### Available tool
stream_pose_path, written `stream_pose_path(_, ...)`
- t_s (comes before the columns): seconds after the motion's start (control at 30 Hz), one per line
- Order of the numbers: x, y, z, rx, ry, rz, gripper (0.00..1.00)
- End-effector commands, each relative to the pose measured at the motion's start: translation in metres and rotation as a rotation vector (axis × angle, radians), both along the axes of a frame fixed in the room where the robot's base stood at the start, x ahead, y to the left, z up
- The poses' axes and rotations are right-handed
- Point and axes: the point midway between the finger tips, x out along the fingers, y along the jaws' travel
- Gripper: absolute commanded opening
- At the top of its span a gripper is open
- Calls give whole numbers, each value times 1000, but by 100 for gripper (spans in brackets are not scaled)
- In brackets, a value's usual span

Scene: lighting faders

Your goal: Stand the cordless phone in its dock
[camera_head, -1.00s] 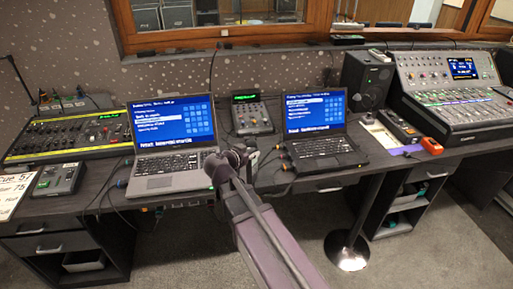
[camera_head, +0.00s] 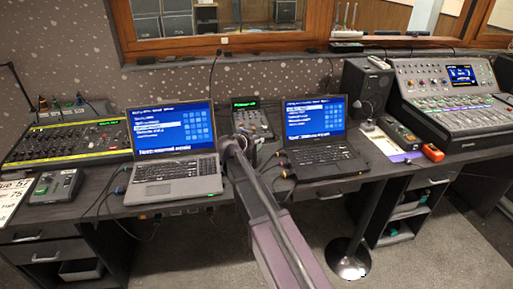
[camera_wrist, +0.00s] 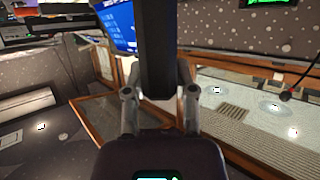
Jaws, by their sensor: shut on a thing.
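In the wrist view my gripper (camera_wrist: 159,92) is shut on a long dark bar, which appears to be the cordless phone (camera_wrist: 157,45). The phone extends away from the fingers and runs out of the top of the picture. In the head view my gripper (camera_head: 239,147) is small, in front of the gap between the two laptops. My own arm hides most of what it holds. I cannot pick out the phone's dock with certainty in either view.
A grey laptop (camera_head: 168,168) and a black laptop (camera_head: 324,152) stand open on the desk, with cables between them. A small keypad device (camera_head: 252,120) sits behind. Mixing consoles stand at left (camera_head: 62,143) and right (camera_head: 457,105). A speaker (camera_head: 368,84) and an orange item (camera_head: 432,152) are at right.

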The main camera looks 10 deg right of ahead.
Motion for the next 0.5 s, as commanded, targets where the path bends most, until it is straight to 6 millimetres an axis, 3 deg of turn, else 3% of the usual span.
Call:
stream_pose_path(0.27, -1, 0, -1, 0, 0, 0, 0)
stream_pose_path(0.5, -1, 0, -15, 0, 0, 1, 0)
